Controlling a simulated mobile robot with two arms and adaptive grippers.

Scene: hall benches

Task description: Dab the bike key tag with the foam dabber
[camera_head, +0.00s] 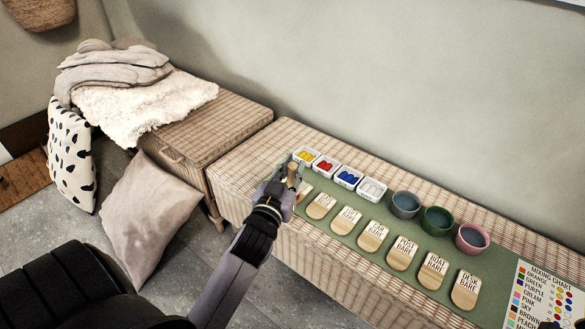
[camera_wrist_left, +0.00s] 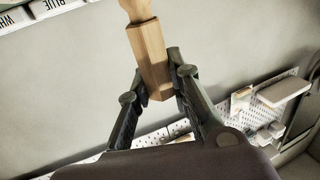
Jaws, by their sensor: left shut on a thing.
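My left gripper (camera_head: 288,180) is at the left end of the green mat, in front of the paint trays. It is shut on the wooden handle of the foam dabber (camera_head: 292,175). In the left wrist view, the dabber's handle (camera_wrist_left: 151,50) stands between the fingers (camera_wrist_left: 158,88) and runs out of the top edge. Its foam end cannot be made out. Several wooden tags lie in a row along the mat's front. The lettering on the left tags (camera_head: 320,206) is too small to tell which is the bike key tag. The leftmost tag (camera_head: 306,188) is partly hidden by my gripper.
The green mat (camera_head: 330,240) lies on a wicker bench. Paint trays of yellow (camera_head: 306,155), red (camera_head: 326,165), blue (camera_head: 348,178) and white (camera_head: 372,189) line its back. Grey (camera_head: 406,204), green (camera_head: 437,220) and pink cups (camera_head: 472,238) stand right of them. A mixing chart (camera_head: 545,298) lies at right.

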